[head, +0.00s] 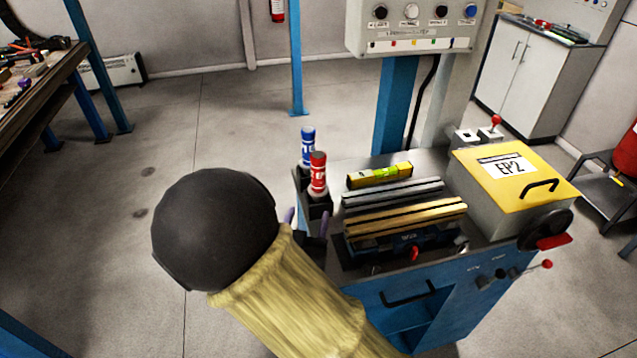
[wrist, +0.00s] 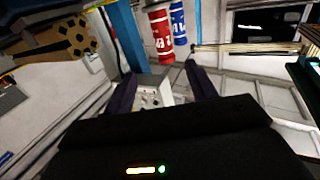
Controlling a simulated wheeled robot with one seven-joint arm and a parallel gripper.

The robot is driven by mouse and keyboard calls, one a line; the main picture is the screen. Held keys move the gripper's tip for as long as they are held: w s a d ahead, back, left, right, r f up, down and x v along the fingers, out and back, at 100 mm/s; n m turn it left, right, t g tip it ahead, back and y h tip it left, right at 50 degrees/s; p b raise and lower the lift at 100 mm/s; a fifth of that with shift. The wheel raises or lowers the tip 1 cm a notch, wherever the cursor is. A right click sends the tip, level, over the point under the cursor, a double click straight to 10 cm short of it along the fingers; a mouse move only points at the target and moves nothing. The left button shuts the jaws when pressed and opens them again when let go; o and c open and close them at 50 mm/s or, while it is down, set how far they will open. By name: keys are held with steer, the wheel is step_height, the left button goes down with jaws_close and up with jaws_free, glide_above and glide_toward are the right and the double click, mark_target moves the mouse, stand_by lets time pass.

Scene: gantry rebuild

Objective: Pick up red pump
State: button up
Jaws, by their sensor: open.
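The red pump (head: 318,174) is a small red bottle with white lettering and a red top. It stands upright in a dark holder (head: 316,208) at the left edge of the machine table. In the wrist view the red pump (wrist: 160,34) is near the top centre, beyond the fingertips and beside a blue bottle. My gripper (wrist: 162,84) is open, with its two dark fingers apart and nothing between them. In the head view my gripper (head: 306,218) is mostly hidden behind my own arm; bits of the fingers show just below the red pump.
The similar blue bottle (head: 307,146) stands right behind the red one. To the right are a yellow level (head: 379,175), a vise (head: 405,220) and a yellow-lidded EP2 box (head: 512,175). A blue post (head: 395,105) rises behind. The floor on the left is clear.

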mark_target(317, 174)
steer(key=w, duration=0.3)
steer(key=w+d+p, duration=0.1)
steer(key=w, duration=0.3)
steer(key=w+p, duration=0.1)
steer(key=w, duration=0.2)
steer(key=shift+w+d, duration=0.3)
steer(key=shift+w, duration=0.1)
steer(key=shift+w, duration=0.1)
steer(key=shift+w+d+r+p, duration=0.1)
steer(key=shift+w+p, duration=0.55)
steer(key=shift+w, duration=0.65)
steer(key=shift+w+d+p, duration=0.1)
steer(key=shift+w+p, duration=0.5)
steer(key=shift+w, duration=0.7)
steer(key=shift+a, duration=0.1)
jaws_close()
steer(key=shift+r, duration=0.1)
step_height(317, 174, up, 10)
steer(key=shift+f+b, duration=0.1)
steer(key=shift+b, duration=0.45)
